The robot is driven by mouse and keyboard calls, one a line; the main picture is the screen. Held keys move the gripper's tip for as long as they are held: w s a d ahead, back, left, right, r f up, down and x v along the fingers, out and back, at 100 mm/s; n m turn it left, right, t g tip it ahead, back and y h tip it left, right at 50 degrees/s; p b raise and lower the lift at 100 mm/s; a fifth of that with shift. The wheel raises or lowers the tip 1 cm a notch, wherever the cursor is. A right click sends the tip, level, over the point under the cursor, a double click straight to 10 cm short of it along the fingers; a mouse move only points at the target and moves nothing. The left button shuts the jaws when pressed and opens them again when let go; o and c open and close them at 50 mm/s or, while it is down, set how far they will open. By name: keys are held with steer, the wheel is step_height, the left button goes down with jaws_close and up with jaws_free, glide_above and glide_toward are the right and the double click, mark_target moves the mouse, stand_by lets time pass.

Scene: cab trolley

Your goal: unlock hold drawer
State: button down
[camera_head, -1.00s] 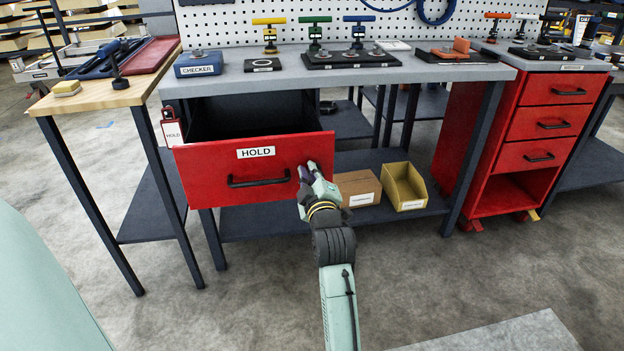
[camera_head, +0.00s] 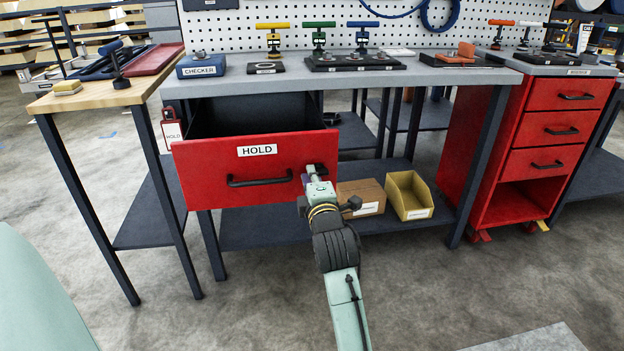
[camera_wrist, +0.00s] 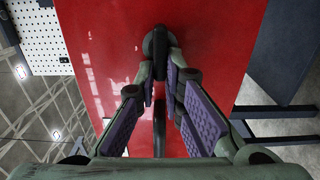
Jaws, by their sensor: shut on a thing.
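The red hold drawer (camera_head: 225,185) stands pulled out under the grey bench, its dark inside showing behind the front. It carries a white HOLD label (camera_head: 257,151) and a black bar handle (camera_head: 260,181). My gripper (camera_head: 314,172) is at the right part of the front, just right of the handle. In the wrist view my gripper (camera_wrist: 160,62) is shut on a black lock knob (camera_wrist: 155,42) standing out from the red face. The handle (camera_wrist: 160,130) runs between the fingers, below the knob in that view. The fingers partly hide the knob.
A red-edged HOLD tag (camera_head: 172,130) hangs left of the drawer. A cardboard box (camera_head: 362,195) and a yellow bin (camera_head: 409,196) sit on the lower shelf, close right of my gripper. A red drawer cabinet (camera_head: 520,150) stands at right. The floor in front is clear.

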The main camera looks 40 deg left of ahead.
stand_by(0.4)
steer(key=c, duration=1.7)
jaws_free()
